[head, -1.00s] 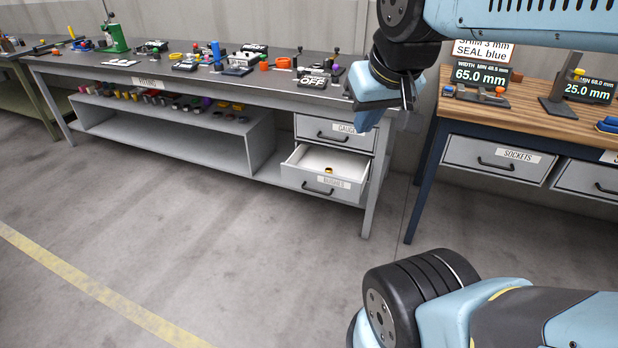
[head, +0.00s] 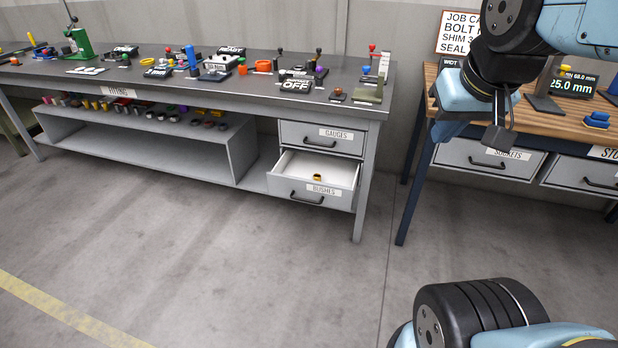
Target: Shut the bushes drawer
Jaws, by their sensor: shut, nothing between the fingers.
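The bushes drawer (head: 312,193) is the lower drawer under the right end of the grey fitting bench. It is pulled out and its white inside shows. A small yellow and dark bush (head: 317,177) lies in it. Its black handle (head: 306,199) is on the front, beside the BUSHES label. My gripper (head: 497,136) is shut and empty. In the picture it is to the right of and above the drawer, in front of the wooden bench, well apart from the drawer.
The gauges drawer (head: 322,138) above is shut. The fitting bench top (head: 130,72) carries several tools and fixtures. The wooden bench (head: 428,92) with the sockets drawer (head: 487,160) stands to the right. The floor (head: 220,260) in front of the benches is clear.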

